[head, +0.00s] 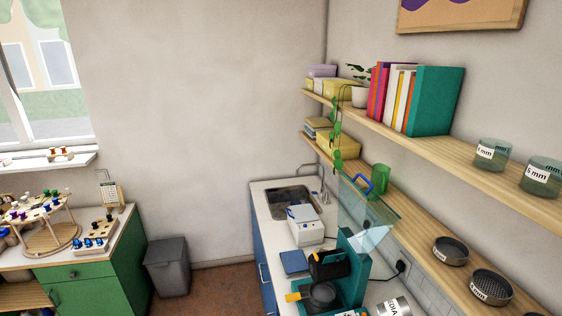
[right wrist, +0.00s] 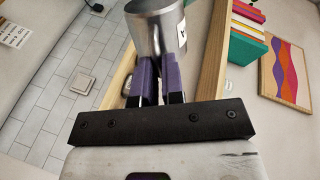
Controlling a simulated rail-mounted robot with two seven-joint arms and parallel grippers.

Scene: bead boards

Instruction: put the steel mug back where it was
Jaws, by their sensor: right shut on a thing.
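The steel mug (right wrist: 157,30) is a shiny silver cylinder with a white label, seen at the top of the right wrist view. My right gripper (right wrist: 160,75) is shut on it with its purple fingers. A silver cylinder lettered "DIA" at the bottom edge of the head view looks like the same mug (head: 391,308), tilted and partly cut off. Its handle cannot be made out. My right gripper cannot be made out in the head view, and my left gripper is in neither view.
A lower wall shelf (head: 425,235) holds sieves (head: 451,250) and a green cup (head: 380,179). The upper shelf (head: 440,150) holds books and labelled jars. A teal machine with a clear hopper (head: 365,215) stands on the counter beside the mug. A sink (head: 290,196) lies beyond.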

